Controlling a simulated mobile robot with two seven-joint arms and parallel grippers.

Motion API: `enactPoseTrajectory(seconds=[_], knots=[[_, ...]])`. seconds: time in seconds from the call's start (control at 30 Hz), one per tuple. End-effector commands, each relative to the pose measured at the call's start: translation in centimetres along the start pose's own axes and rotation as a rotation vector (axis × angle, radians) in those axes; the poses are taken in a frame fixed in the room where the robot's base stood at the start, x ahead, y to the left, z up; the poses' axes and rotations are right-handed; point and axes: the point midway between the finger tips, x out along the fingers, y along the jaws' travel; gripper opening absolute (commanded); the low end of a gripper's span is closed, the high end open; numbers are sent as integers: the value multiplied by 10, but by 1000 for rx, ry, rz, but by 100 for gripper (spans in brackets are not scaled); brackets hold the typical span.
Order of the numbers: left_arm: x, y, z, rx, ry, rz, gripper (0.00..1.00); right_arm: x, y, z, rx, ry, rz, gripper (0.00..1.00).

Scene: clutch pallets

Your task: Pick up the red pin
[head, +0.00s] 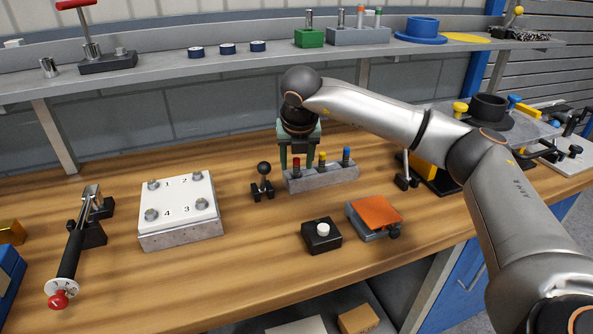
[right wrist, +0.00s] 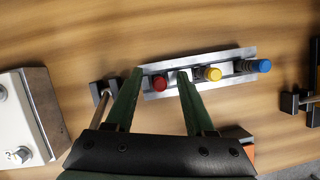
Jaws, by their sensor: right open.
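The red pin (head: 296,164) stands in the left end of a grey metal rack (head: 335,177), with a yellow pin (head: 322,160) and a blue pin (head: 346,156) to its right. My right gripper (head: 298,162) is open and empty, pointing down over the rack's left end. In the right wrist view the red pin (right wrist: 159,82) shows between the two green fingers (right wrist: 158,76), with a gap on each side. The yellow pin (right wrist: 213,74) lies outside the right finger. I cannot tell whether the fingertips are level with the pin. My left gripper is not in view.
A small black-knobbed lever (head: 263,180) stands close left of the rack. A numbered white-topped block (head: 180,208) is further left. A black button box (head: 321,235) and an orange-topped block (head: 375,214) lie in front. A shelf (head: 250,66) runs behind.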

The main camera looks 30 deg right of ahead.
Motion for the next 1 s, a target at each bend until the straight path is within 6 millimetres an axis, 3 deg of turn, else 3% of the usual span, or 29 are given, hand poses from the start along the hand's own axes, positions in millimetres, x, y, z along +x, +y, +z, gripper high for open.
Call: enactPoseTrajectory(seconds=[0.1,0.6,1.0], knots=[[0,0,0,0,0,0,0,0,0,0,-1,0,0,54],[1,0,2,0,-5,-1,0,-1,0,0,-1,0,0,0],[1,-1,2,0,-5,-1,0,-1,0,0,0,-1,1,0]])
